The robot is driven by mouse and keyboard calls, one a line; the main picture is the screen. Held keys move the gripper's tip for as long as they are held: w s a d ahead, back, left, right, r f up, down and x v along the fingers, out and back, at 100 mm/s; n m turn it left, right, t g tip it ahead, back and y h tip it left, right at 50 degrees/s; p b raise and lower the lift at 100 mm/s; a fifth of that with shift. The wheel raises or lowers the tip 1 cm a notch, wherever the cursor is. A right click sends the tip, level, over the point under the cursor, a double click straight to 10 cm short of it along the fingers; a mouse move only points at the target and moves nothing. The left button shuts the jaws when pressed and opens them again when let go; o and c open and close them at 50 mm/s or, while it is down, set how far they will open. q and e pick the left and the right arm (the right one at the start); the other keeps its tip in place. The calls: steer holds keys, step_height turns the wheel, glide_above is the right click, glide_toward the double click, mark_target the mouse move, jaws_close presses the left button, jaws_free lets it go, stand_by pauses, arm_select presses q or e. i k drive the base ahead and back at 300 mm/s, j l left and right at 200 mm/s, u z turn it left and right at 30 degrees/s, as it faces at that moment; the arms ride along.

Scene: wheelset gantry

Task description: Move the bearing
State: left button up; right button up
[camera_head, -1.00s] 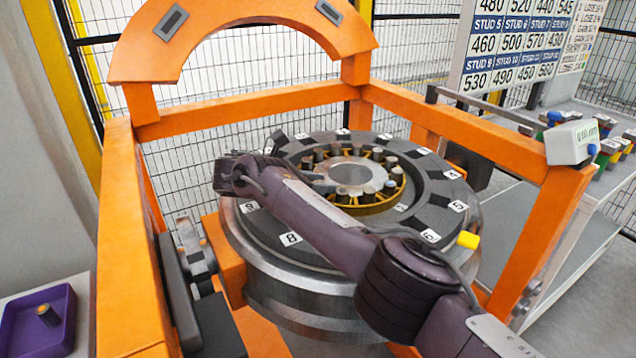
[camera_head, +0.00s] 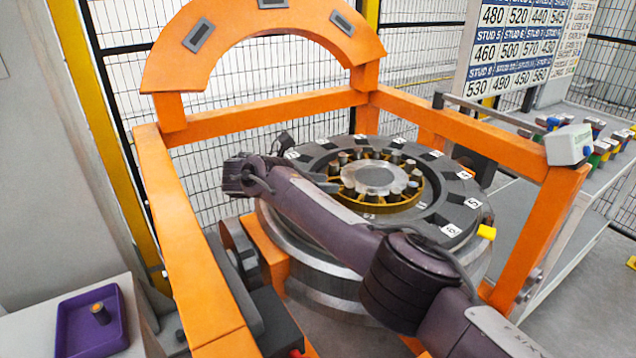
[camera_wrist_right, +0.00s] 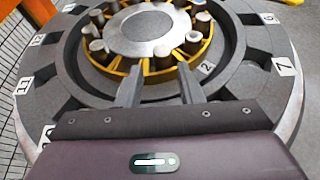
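The bearing, a gold ring with several grey cylindrical studs or rollers around a pale hub, lies in the middle of the dark round wheelset; its gold rim (camera_head: 398,208) shows in the head view and its inner side (camera_wrist_right: 160,76) fills the top of the right wrist view. My right gripper (camera_wrist_right: 159,86) is open, its two fingers apart and pointing at the bearing's near edge, with nothing seen between them. In the head view my right arm crosses in front of the wheelset and hides part of it. Whether the fingers touch the bearing is unclear. My left gripper is not in view.
An orange gantry frame (camera_head: 260,117) surrounds the wheelset (camera_head: 330,282). A purple tray (camera_head: 75,345) with one small cylinder (camera_head: 100,312) stands at lower left. A numbered board (camera_head: 520,45) and a bench with coloured parts (camera_head: 610,147) are at right. Wire fencing stands behind.

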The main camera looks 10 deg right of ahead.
mark_target(374, 177)
steer(key=k+l, duration=0.7)
steer(key=k, duration=0.2)
